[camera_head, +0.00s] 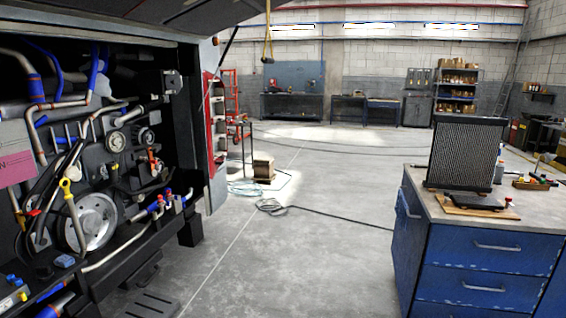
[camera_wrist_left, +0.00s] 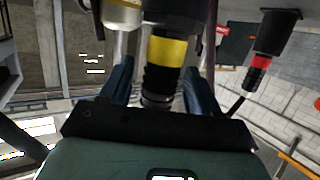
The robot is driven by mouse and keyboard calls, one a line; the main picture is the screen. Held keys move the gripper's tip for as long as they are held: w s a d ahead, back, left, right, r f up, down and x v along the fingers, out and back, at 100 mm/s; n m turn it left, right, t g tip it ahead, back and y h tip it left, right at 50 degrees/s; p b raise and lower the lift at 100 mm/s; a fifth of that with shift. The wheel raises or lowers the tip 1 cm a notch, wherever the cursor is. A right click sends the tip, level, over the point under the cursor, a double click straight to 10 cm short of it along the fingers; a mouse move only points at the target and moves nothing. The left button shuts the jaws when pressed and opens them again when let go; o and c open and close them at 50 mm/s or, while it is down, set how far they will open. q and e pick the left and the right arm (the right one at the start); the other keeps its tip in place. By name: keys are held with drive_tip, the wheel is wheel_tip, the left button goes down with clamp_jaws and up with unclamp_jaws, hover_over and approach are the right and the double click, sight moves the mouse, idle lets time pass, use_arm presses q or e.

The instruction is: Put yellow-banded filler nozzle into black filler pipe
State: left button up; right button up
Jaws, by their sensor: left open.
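The yellow-banded filler nozzle (camera_wrist_left: 166,52) shows in the left wrist view as a black cylinder with a wide yellow band. Its ribbed black lower part lies between the two blue fingers of my left gripper (camera_wrist_left: 155,88). The fingers are open, one on each side of the nozzle, and I cannot tell whether either touches it. I cannot make out the black filler pipe for certain in either view. Neither gripper shows in the head view.
In the wrist view a black part with a red band (camera_wrist_left: 260,62) is at right and a clear container (camera_wrist_left: 122,14) at upper left.

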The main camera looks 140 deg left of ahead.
use_arm(q)
clamp_jaws()
drive_tip(key=shift+r+p, duration=1.1)
drive_tip(key=shift+r, duration=1.25)
drive_tip(key=shift+r, duration=0.1)
